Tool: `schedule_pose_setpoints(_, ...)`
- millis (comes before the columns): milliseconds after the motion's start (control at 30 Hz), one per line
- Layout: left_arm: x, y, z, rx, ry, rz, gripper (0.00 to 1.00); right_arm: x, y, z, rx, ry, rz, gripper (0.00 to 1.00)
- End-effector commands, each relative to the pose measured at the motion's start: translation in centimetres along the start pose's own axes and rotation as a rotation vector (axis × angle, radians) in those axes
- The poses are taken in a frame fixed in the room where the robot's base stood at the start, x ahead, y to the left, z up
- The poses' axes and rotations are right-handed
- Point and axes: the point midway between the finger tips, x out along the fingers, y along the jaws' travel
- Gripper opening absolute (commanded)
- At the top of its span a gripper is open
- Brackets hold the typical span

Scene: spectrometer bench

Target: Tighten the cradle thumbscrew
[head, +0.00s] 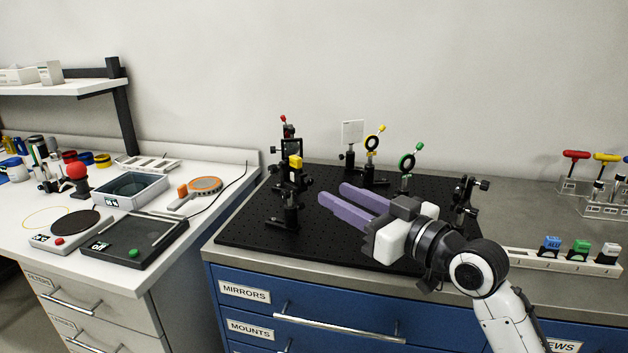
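My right gripper (331,192) reaches in from the lower right over the black breadboard (245,226). Its two purple fingers are apart with nothing seen between them, and they point left toward the black post assembly. That tall assembly (290,180) has a red knob on top and a yellow block, with a shorter black mount (287,213) in front of it. Another black mount with side knobs (466,195) stands right of the gripper, partly hidden by my arm. I cannot tell which of these is the cradle, and the thumbscrew is too small to make out. My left gripper is out of view.
A white card (352,132), a yellow ring mount (373,140) and a green ring mount (408,162) stand at the back of the breadboard. Blue, green and white blocks sit in a white rack (560,262) at right. The left bench holds trays and a red ball (76,171).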

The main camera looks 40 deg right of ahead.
Motion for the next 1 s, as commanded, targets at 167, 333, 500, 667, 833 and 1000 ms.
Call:
schedule_pose_setpoints(167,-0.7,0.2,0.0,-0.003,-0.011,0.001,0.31,3.5,0.0,-0.2,0.003,0.002,0.0,0.32)
schedule_pose_setpoints(333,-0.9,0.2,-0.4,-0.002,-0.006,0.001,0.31,5.8,0.0,-0.1,0.001,0.001,0.0,0.32)
schedule_pose_setpoints(500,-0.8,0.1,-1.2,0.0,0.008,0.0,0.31,6.7,0.0,0.0,0.0,-0.001,0.0,0.32)
schedule_pose_setpoints(667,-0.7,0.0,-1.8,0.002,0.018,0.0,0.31,6.7,0.0,0.1,-0.001,-0.001,0.0,0.32)
schedule_pose_setpoints(833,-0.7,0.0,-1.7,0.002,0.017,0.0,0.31,6.7,0.0,0.1,-0.001,-0.001,0.0,0.18)
schedule_pose_setpoints(1000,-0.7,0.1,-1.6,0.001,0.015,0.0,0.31,6.7,0.0,0.1,-0.001,-0.001,0.0,0.0)
